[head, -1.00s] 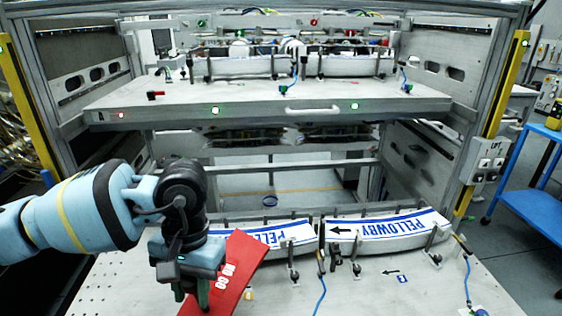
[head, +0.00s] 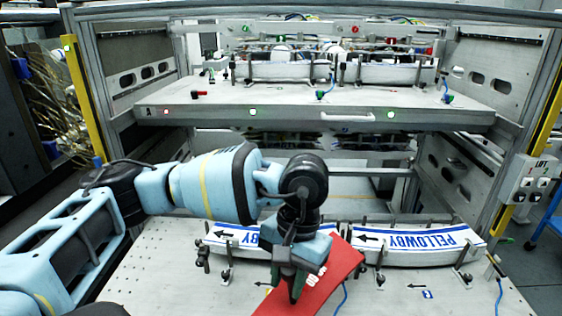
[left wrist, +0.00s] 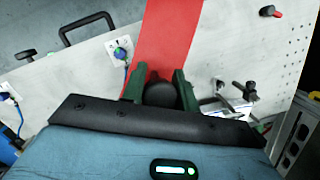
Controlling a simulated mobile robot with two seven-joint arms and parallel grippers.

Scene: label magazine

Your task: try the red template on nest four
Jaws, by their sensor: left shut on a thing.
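The red template (head: 335,279), a flat plate with white marks, is held by my left gripper (head: 292,285) over the front of the lower plate. In the left wrist view, the template (left wrist: 165,35) reaches away beyond the two green fingers, with a dark round knob (left wrist: 160,93) between them. On the lower plate, a left nest holds a white label strip (head: 226,234), partly hidden by my gripper. A right nest holds a PELLOWBY label strip (head: 425,242), just right of the template. I cannot read which nest is four. My right gripper is not in view.
The upper plate (head: 300,116) carries two more nests at its back. Small clamps stand along the front of the lower nests, such as one (head: 463,276) at right. Blue cables run on the lower plate (head: 400,303). A LIFT control box (head: 533,182) hangs at right.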

